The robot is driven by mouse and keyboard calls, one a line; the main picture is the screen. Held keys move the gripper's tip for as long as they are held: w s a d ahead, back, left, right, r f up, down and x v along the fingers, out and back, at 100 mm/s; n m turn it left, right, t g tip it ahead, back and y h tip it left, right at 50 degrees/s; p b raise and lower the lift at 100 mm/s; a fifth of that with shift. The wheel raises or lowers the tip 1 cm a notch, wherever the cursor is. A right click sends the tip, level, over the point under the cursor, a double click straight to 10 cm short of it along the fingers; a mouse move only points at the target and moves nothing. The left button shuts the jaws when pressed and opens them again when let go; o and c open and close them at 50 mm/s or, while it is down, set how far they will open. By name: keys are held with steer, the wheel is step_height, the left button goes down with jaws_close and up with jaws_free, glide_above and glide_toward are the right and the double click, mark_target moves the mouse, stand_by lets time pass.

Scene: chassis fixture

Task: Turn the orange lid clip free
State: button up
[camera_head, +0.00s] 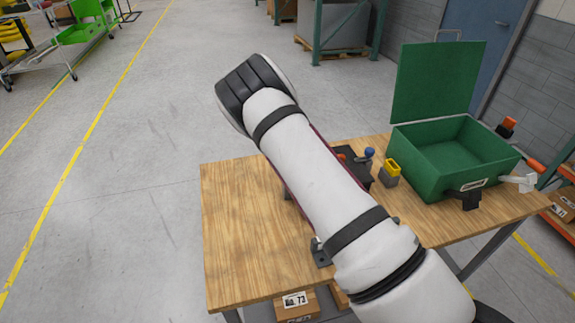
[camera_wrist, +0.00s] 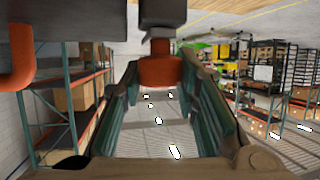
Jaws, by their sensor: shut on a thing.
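In the wrist view my gripper (camera_wrist: 160,80) has a finger on each side of an orange piece, which I take to be the orange lid clip (camera_wrist: 160,70). The fingers are shut on it near their tips. A dark grey block (camera_wrist: 162,20) sits directly above the orange piece. In the head view my arm crosses the table and I cannot make out my gripper. A black fixture (camera_head: 357,168) with a blue knob (camera_head: 369,152) shows partly behind my arm, with a small orange part (camera_head: 342,155) at its edge.
A green box (camera_head: 430,185) with its lid raised stands on the right of the wooden table (camera_head: 235,220). A yellow-topped grey block (camera_head: 391,171) is beside it. An orange bent bar (camera_wrist: 20,60) is close on the left in the wrist view. The table's left part is clear.

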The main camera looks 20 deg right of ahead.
steer(key=o, duration=1.2)
steer(key=shift+w, duration=0.15)
steer(key=v, duration=1.2)
